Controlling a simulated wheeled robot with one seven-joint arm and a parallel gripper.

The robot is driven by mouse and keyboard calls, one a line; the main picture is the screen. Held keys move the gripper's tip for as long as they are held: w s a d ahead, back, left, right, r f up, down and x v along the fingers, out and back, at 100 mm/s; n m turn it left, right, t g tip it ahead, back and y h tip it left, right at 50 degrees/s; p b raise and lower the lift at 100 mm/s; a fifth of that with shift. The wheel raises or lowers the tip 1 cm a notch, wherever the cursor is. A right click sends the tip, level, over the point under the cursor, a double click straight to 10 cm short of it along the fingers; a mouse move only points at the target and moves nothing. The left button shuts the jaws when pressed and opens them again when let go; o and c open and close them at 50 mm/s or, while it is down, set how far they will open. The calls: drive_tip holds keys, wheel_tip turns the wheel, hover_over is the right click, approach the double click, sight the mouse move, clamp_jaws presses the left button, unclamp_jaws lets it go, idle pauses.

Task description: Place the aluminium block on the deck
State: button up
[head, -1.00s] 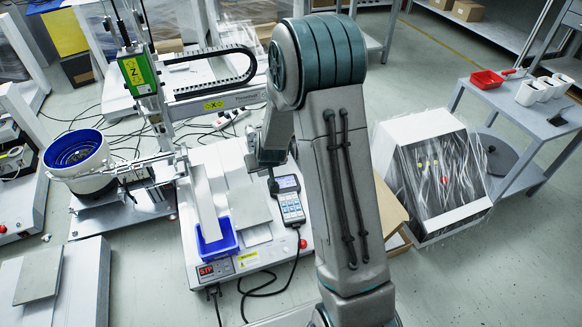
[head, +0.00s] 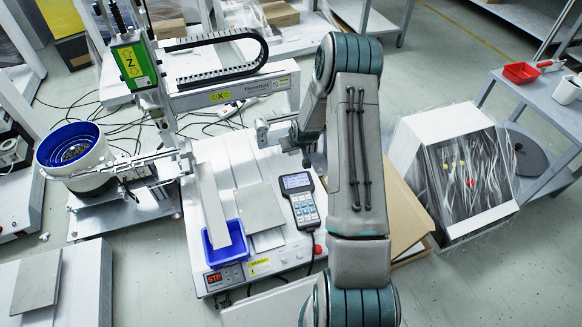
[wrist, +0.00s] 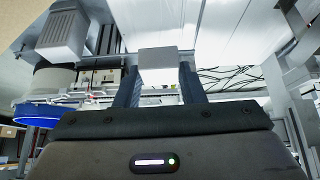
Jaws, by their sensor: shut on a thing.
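The aluminium block is a plain light grey square piece (wrist: 157,62), seen in the wrist view between the two dark fingers of my gripper (wrist: 159,74). The gripper is shut on it. In the head view, my gripper (head: 270,132) is at the end of my arm, over the back right part of the gantry machine's white deck (head: 275,165). Part of the gripper is hidden by my arm, and the block is hard to make out there. I cannot tell the exact height of the block above the deck.
On the deck are a grey plate (head: 258,208), a long light bar (head: 212,200), a blue bin (head: 214,253) and a handheld pendant (head: 300,203). The gantry beam (head: 235,92) crosses behind. A bowl feeder (head: 72,160) stands left, a wrapped box (head: 455,165) right.

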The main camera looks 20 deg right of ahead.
drive_tip(key=d+f+b, duration=0.1)
drive_tip(key=d+f, duration=0.8)
drive_tip(key=f, duration=0.3)
drive_tip(key=b, duration=0.6)
hover_over(287, 169)
drive_tip(key=s, duration=0.3)
wheel_tip(287, 169, down, 6)
drive_tip(key=shift+w+f, duration=0.15)
drive_tip(key=shift+f, duration=0.1)
drive_tip(key=shift+f+b, duration=0.9)
drive_tip(key=shift+f, duration=1.05)
drive_tip(key=shift+f, duration=0.15)
drive_tip(key=o, duration=1)
drive_tip(key=shift+o, duration=0.2)
drive_tip(key=shift+r, duration=0.45)
drive_tip(key=p+v, duration=0.5)
drive_tip(key=v, duration=0.6)
drive_tip(key=shift+s, duration=0.3)
